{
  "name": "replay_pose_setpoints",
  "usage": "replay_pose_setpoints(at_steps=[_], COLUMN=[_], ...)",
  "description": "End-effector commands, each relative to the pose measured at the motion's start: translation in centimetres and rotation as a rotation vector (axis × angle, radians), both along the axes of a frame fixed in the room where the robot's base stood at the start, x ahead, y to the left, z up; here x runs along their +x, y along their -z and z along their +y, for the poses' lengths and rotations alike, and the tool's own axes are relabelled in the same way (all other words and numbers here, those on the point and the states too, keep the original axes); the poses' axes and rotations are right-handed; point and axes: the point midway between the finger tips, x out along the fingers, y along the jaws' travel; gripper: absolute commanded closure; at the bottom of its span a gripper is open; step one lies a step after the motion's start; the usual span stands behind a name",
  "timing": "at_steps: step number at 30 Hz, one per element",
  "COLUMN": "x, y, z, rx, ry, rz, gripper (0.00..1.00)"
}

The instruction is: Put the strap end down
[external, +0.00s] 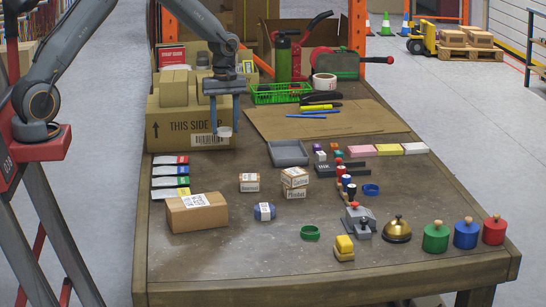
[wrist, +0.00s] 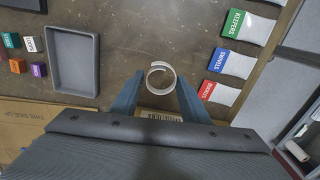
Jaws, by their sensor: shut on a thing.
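The strap end (external: 224,132), a pale band curled into a ring, hangs at the tips of my gripper (external: 222,128) in the external view. In the wrist view, the strap end (wrist: 149,82) sits between the two blue fingers of my gripper (wrist: 161,79), which is shut on it. It is held above the table, in front of the large cardboard box (external: 172,130) marked "THIS SIDE UP". I cannot tell whether the band runs on to anything else.
A small taped carton (external: 190,214) and labelled pouches (external: 170,170) stand on the left of the table. A grey tray (external: 288,153) lies right of my gripper.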

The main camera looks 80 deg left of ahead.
Motion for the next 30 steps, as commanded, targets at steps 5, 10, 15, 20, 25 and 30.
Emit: replay_pose_setpoints(at_steps=[5,10,15,20,25,30], x=[0.7,0.0,-2.1,-5.3,-8.6,-10.3], y=[-1.6,-3.1,-4.4,-5.4,-6.0,-6.1], z=[-7.6,-15.9,-23.9,-30.6,-35.3,-37.3], rx=[0.001,0.001,0.001,0.000,0.000,0.000], ry=[0.220,0.480,0.751,1.003,1.207,1.308], rz=[-0.002,-0.001,-0.002,-0.003,-0.002,-0.001], gripper=[0.79,0.79,0.79,0.79,0.79,0.79])
